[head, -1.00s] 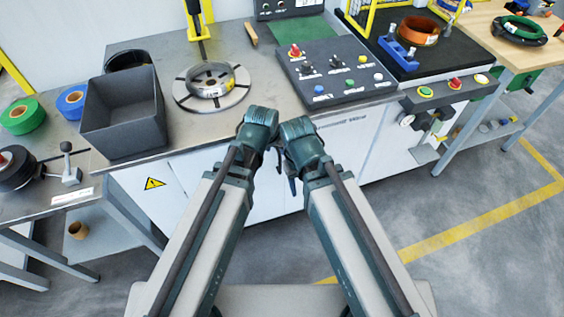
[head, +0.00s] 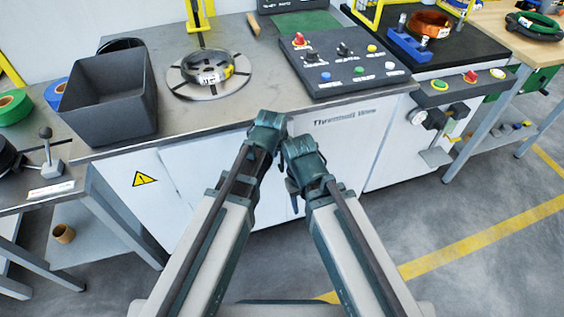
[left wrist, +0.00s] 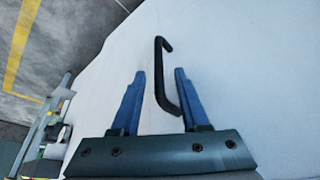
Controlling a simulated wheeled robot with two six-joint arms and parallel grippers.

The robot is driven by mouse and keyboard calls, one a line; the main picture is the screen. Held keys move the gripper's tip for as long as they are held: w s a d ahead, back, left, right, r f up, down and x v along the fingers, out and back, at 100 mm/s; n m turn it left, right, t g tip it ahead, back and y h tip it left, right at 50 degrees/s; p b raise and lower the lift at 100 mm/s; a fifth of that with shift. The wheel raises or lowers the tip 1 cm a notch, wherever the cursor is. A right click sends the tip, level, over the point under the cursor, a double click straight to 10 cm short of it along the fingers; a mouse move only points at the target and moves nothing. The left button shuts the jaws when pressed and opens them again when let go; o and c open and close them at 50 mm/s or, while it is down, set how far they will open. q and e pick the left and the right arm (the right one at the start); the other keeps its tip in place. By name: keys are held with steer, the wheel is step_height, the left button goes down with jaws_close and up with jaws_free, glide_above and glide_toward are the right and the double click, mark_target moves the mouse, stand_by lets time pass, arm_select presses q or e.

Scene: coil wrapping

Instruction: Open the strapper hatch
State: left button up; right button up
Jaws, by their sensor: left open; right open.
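The strapper hatch is a white panel in the cabinet front (head: 195,205) under the counter; which seams bound it is not clear. A black bar handle (left wrist: 159,85) stands on the white panel in the left wrist view. My left gripper (left wrist: 158,76) is open, with its blue fingers on either side of the handle and gaps visible at both sides. Its fingers are hidden behind my arm in the head view. My right gripper (head: 292,188) is beside the left one in front of the cabinet, mostly hidden by its own wrist.
On the counter are a grey bin (head: 108,105), a wrapped coil (head: 209,70) on a round plate, and a button panel (head: 345,66). A lever stand (head: 50,158) is at left. A side table (head: 500,100) stands at right. The floor before the cabinet is clear.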

arm_select(q)
steer(key=shift+w+f, duration=0.2)
steer(key=shift+f, duration=0.25)
jaws_close()
stand_by(1.1)
